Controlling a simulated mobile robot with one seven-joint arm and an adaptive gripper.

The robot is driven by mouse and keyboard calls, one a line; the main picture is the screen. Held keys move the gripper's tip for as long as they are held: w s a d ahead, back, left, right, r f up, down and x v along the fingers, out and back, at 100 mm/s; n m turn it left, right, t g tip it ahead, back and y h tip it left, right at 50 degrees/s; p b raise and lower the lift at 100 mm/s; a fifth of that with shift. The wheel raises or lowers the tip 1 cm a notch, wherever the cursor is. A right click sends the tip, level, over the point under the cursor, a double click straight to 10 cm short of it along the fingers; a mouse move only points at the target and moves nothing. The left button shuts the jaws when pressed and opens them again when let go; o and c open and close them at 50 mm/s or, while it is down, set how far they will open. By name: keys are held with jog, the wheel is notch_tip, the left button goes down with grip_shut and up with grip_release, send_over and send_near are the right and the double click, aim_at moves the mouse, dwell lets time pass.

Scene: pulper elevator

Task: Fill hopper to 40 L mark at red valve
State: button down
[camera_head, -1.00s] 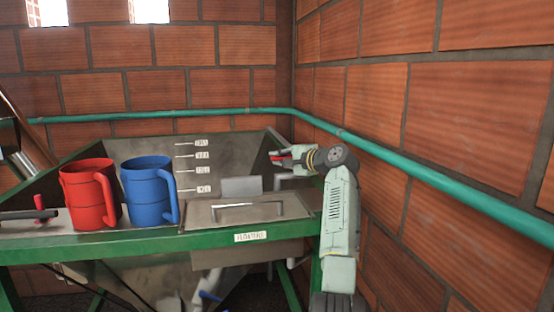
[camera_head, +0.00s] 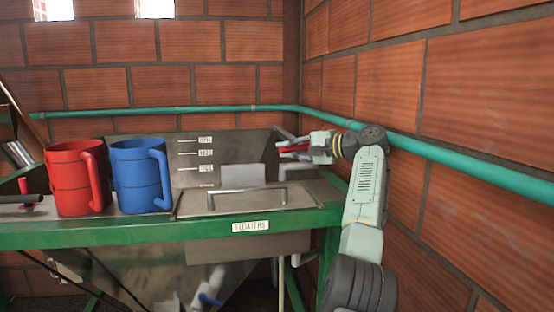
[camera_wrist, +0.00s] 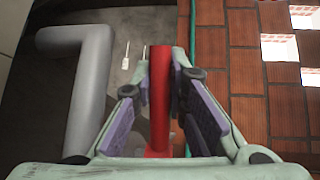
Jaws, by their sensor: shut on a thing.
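My gripper (camera_head: 290,149) is at the back right of the hopper, above a grey elbow pipe. It is shut on a red valve handle (camera_wrist: 160,95), which stands between the purple finger pads in the wrist view. The handle's red also shows at the fingers in the head view (camera_head: 292,148). The grey metal hopper (camera_head: 240,146) has white level marks with small labels (camera_head: 205,153) on its back wall. The label figures are too small to read surely, and I cannot make out the water level.
A red jug (camera_head: 72,185) and a blue jug (camera_head: 134,182) stand on the green frame (camera_head: 150,232) left of a lidded box with a FLOATERS label (camera_head: 250,226). A green pipe (camera_head: 450,165) runs along the brick walls close to my arm.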

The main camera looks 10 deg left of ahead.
jog(key=shift+d+r, duration=0.1)
jog(key=shift+d, duration=0.05)
jog(key=c, duration=1.8)
grip_release()
jog(key=shift+s+d, duration=0.1)
jog(key=shift+d, duration=0.05)
jog(key=shift+c, duration=0.2)
jog(key=shift+a, duration=0.2)
